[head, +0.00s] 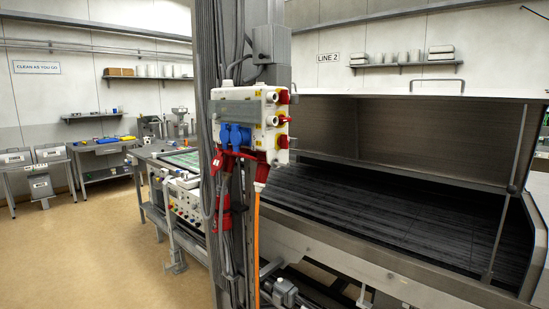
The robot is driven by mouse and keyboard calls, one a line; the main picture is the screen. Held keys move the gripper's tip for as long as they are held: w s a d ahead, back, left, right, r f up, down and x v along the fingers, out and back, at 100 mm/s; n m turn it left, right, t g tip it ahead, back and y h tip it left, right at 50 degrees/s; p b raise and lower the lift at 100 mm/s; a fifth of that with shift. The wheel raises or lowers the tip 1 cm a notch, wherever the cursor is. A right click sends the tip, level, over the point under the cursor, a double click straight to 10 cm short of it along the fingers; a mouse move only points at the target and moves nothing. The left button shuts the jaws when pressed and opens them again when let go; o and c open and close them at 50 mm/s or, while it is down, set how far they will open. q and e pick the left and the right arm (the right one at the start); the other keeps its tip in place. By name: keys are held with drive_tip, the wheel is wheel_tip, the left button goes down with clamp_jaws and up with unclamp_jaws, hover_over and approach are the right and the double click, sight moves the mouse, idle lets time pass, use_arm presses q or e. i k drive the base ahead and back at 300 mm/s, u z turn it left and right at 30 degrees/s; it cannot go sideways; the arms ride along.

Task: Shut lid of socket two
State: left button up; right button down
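A white socket box (258,105) is mounted on the grey column in the middle of the head view. A red part (262,171) hangs under the box at the lower right, above an orange cable (256,245). The labels are too small to read, so I cannot tell which is socket two or whether its lid is open. Neither gripper shows.
The grey column (273,40) carries dark cables. A large metal hood with a dark conveyor bed (400,205) stands to the right. A control panel (188,205) and bench stand behind on the left. Open floor (95,255) lies at the left front.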

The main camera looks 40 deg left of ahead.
sight(226, 152)
drive_tip(key=z, duration=0.05)
drive_tip(key=k, duration=0.65)
drive_tip(key=u, duration=0.65)
drive_tip(key=i, duration=0.6)
drive_tip(key=u, duration=0.95)
drive_tip(key=i, duration=0.85)
